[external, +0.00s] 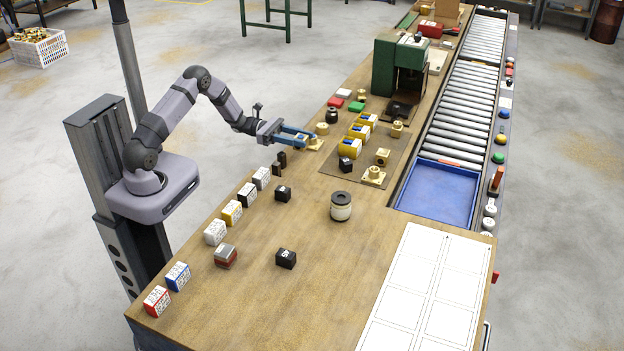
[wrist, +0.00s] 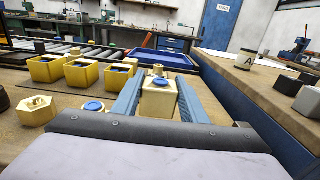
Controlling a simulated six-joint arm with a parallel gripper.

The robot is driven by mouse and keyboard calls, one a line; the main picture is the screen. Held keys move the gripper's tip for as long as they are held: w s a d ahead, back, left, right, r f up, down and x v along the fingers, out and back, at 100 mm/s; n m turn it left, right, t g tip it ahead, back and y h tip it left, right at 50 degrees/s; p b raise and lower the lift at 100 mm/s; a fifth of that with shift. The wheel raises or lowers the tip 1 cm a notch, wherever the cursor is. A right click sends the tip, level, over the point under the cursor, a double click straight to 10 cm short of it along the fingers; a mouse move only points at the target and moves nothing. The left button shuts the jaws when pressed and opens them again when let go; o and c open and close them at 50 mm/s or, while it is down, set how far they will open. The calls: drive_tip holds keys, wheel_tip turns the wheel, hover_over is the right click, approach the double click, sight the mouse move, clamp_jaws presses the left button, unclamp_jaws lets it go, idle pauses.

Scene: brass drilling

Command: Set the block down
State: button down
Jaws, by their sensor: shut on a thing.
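My gripper (external: 302,134) reaches out over the wooden bench, its blue fingers low near the bench's left edge. In the wrist view, my gripper (wrist: 158,98) is shut on a brass block (wrist: 159,101), with one finger along each side.
Yellow bins (external: 350,146) stand on a dark mat, with loose brass parts (external: 374,175) nearby. A green machine (external: 398,68) stands behind. A blue tray (external: 437,190) lies right. Small boxes (external: 231,212) line the left edge. A jar (external: 341,206) stands on open bench.

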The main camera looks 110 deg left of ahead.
sight(301, 150)
drive_tip(key=shift+f, duration=2.2)
drive_tip(key=shift+f, duration=0.25)
drive_tip(key=c, duration=1.1)
unclamp_jaws()
drive_tip(key=s+b, duration=0.2)
drive_tip(key=s, duration=0.5)
drive_tip(key=shift+s, duration=0.2)
drive_tip(key=shift+c, duration=1.2)
